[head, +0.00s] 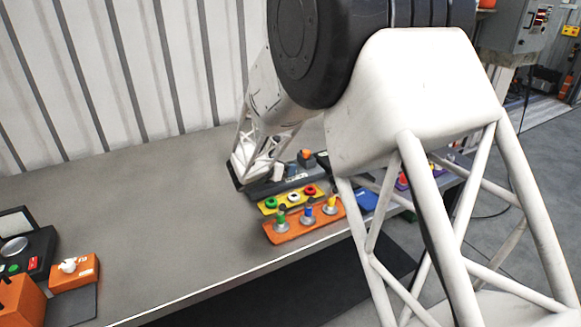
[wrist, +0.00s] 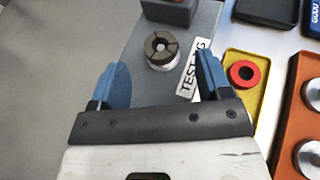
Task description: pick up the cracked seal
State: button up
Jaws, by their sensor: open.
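A dark ring with radial gaps, which looks like the cracked seal (wrist: 157,45), sits on a round metal post on a grey stand (wrist: 205,27) marked "TEST", the rest of the label being partly hidden. My gripper (wrist: 161,68) is open in the wrist view, with one blue finger on each side and nothing between them at their bases. The ring lies just beyond the fingertips, roughly centred between them. In the head view the grey stand (head: 262,187) is partly hidden by my arm, and I cannot make out the ring there.
A yellow tray (head: 281,204) holds a green, a white and a red ring. In front, an orange tray (head: 290,230) carries several metal posts with coloured tops. A blue item (head: 368,201) lies to the right. The bench (head: 165,210) is clear on the left up to an orange block (head: 62,279).

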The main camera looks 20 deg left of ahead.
jog(key=shift+x, duration=1.8)
jog(key=c, duration=1)
notch_tip(320, 180, up, 10)
jog(key=shift+d, duration=0.1)
